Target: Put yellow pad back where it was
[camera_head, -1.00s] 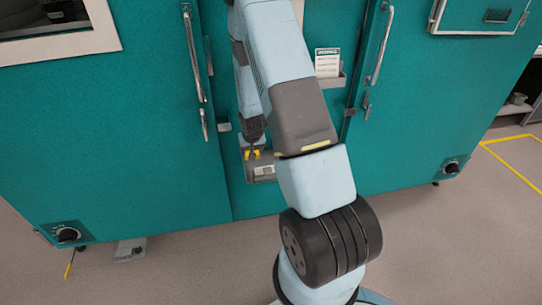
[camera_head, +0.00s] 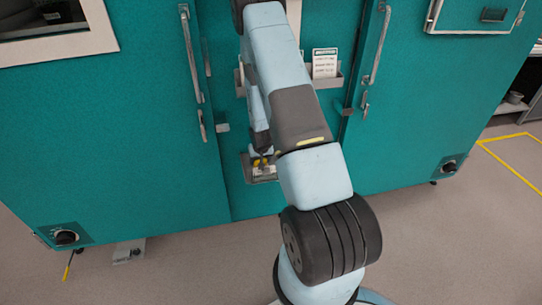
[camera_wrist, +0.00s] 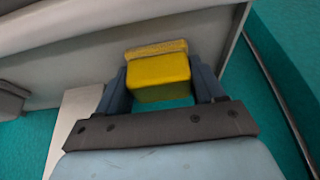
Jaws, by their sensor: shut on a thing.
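The yellow pad (camera_wrist: 160,78) is a small block with a rougher, paler strip along its far edge. My gripper (camera_wrist: 160,74) is shut on it, with one blue-grey finger on each side. In the head view, small yellow patches (camera_head: 258,163) show at the lower grey tray (camera_head: 268,181) on the teal front, partly behind my arm. My arm hides most of the gripper there. I cannot tell whether the pad touches the tray.
A higher grey holder (camera_head: 328,82) carries a white printed card (camera_head: 325,62). Teal chamber doors with long metal handles (camera_head: 191,55) flank my arm on both sides. In the wrist view, a pale grey panel (camera_wrist: 70,60) lies just beyond the pad.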

